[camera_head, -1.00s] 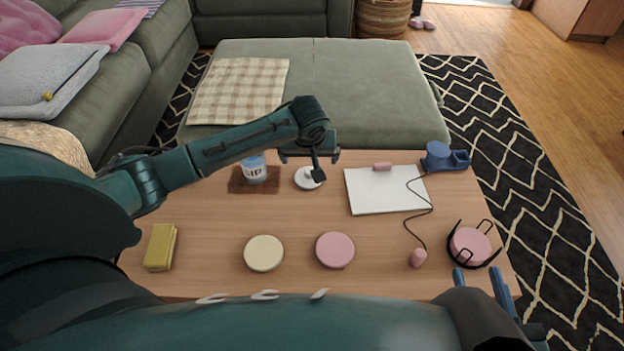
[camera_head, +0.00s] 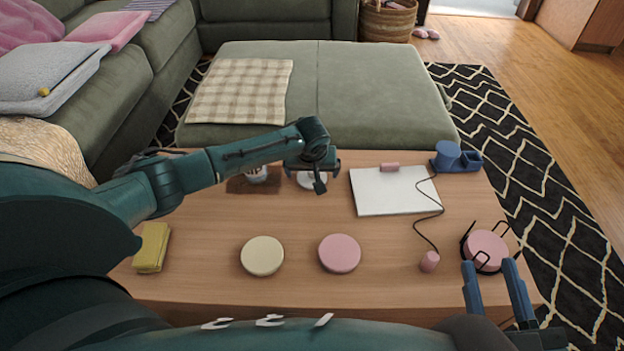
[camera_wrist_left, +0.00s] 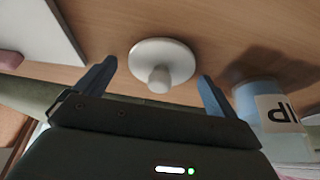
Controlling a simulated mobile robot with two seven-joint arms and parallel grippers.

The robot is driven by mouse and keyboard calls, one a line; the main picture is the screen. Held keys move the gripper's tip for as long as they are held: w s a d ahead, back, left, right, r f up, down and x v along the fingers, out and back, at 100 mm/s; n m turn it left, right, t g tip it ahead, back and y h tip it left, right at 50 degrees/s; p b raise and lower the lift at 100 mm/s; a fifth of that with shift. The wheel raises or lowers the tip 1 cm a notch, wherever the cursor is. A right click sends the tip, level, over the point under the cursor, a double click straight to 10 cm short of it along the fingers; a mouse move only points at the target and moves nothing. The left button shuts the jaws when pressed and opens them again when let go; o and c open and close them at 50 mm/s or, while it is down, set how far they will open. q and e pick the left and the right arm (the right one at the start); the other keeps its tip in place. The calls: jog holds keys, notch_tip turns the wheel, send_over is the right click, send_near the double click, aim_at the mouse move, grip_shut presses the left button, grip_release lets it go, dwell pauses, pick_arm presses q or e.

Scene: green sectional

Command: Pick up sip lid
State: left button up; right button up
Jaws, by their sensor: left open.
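The sip lid, a white disc with a round knob (camera_head: 309,182), lies on the wooden table (camera_head: 205,225), partly hidden behind my left gripper. It shows fully in the left wrist view (camera_wrist_left: 163,58), knob toward the camera. My left gripper (camera_head: 312,168) is open above the lid. In the left wrist view its fingers (camera_wrist_left: 156,75) appear on either side of the knob, with nothing held. The labelled cup (camera_head: 257,175) stands left of the lid on a brown mat, partly covered by my arm; it is also in the wrist view (camera_wrist_left: 258,97). My right gripper (camera_head: 490,264) is open at the table's front right.
A cream disc (camera_head: 262,256), a pink disc (camera_head: 340,253) and a yellow sponge-like block (camera_head: 152,248) lie near the front. A white board (camera_head: 392,192) with a cord and a blue holder (camera_head: 450,158) are at right. A black wire holder (camera_head: 465,245) holds a pink disc (camera_head: 487,248).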

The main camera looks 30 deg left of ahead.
pick_arm(q)
jog(key=shift+c, duration=1.4)
jog(key=c, duration=0.8)
jog(key=shift+o, duration=0.2)
jog(key=shift+r, duration=0.15)
